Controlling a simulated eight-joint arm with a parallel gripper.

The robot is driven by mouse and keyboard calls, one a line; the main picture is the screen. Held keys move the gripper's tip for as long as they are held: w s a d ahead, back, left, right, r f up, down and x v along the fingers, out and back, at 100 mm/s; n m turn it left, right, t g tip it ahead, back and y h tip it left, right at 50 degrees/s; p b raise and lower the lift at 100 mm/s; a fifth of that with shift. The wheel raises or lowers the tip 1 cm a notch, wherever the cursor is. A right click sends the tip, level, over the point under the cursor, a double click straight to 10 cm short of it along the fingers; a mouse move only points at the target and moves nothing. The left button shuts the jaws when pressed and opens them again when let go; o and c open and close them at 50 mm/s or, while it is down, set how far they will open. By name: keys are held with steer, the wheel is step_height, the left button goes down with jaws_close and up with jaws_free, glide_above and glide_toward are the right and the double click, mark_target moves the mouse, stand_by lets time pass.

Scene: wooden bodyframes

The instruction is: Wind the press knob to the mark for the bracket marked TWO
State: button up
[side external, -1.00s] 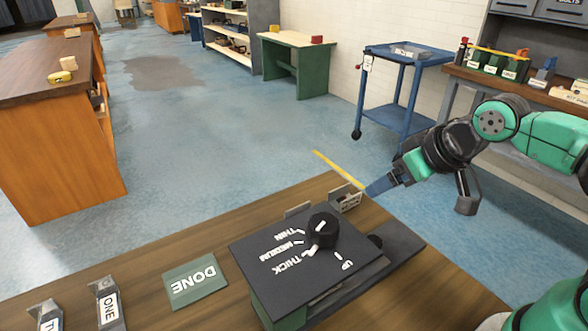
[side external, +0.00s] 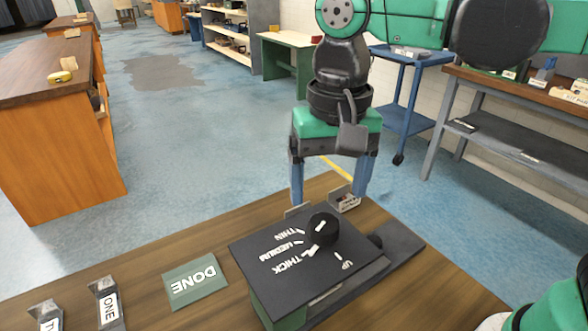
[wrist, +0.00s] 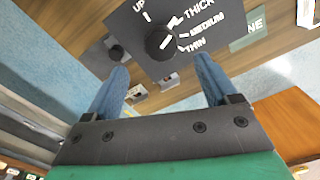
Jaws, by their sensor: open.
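The press (side external: 275,285) has a dark top with marks lettered THIN, MEDIUM, THICK and UP. Its round black knob (side external: 322,229) carries a white line. In the wrist view the knob (wrist: 159,42) has its line slanting to the upper right, roughly toward THICK; I cannot be exact. My gripper (side external: 329,197) points down with fingers wide apart and empty, behind the knob in the side view and not touching it. A bracket labelled ONE (side external: 108,305) lies at the front left. Beside it is another bracket (side external: 46,316) with a cut-off label beginning with T.
A green DONE card (side external: 194,281) lies left of the press. Small metal pieces (side external: 345,201) sit at the bench's far edge, near my fingers. A blue trolley (side external: 400,100) and shelved bench (side external: 510,130) stand behind. Bare wood (side external: 150,270) shows left of the press.

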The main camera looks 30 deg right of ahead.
mark_target(324, 221)
steer(key=shift+a+f, duration=0.1)
steer(key=shift+a, duration=0.15)
steer(key=shift+f, duration=2.65)
